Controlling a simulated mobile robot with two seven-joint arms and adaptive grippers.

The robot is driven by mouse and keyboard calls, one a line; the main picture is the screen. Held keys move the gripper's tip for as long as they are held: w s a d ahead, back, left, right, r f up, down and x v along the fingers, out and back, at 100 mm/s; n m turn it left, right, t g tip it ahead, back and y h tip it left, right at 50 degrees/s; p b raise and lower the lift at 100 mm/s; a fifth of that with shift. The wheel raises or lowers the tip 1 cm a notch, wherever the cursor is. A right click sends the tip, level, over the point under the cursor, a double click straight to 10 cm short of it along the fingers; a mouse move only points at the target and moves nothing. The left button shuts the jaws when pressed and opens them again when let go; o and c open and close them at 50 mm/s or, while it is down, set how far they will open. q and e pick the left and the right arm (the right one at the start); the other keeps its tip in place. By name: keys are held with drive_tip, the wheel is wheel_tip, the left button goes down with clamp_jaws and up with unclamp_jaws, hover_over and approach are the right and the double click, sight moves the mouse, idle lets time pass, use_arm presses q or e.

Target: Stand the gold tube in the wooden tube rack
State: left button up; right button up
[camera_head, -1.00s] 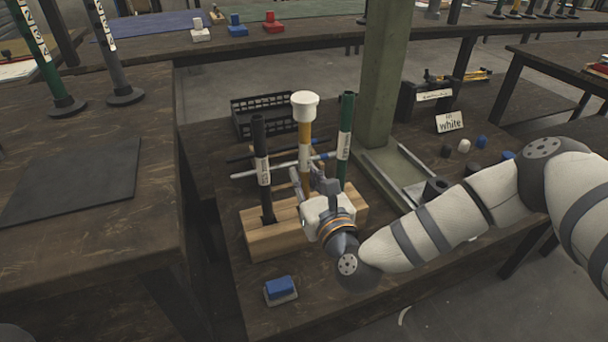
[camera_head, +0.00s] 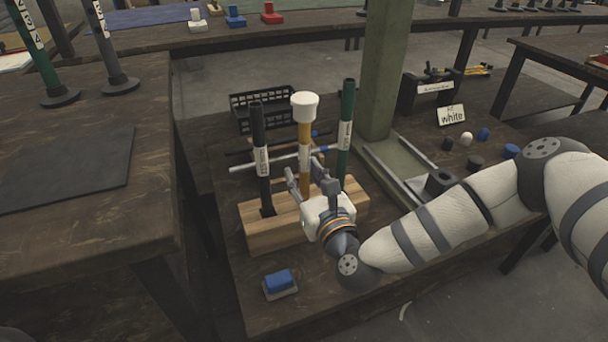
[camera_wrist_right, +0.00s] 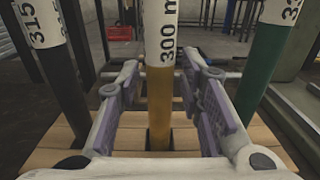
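The gold tube (camera_head: 304,134) stands upright in the middle of the wooden tube rack (camera_head: 272,237), with a white cap on top. In the right wrist view, the gold tube (camera_wrist_right: 160,100) carries a "300" label and its lower end meets a dark slot in the rack. A black tube (camera_head: 261,150) stands in the rack to its left and a green tube (camera_head: 345,135) to its right. My right gripper (camera_head: 307,174) is open, with its fingers on either side of the gold tube and gaps visible between. My left gripper is out of view.
A black basket (camera_head: 262,110) and tubes lying flat are behind the rack. A green post (camera_head: 386,75) rises to the right. A blue-topped block (camera_head: 280,284) lies in front. A "white" sign (camera_head: 451,115) and several small caps are further right.

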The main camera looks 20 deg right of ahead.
drive_tip(key=s, duration=1.2)
drive_tip(key=shift+d, duration=0.15)
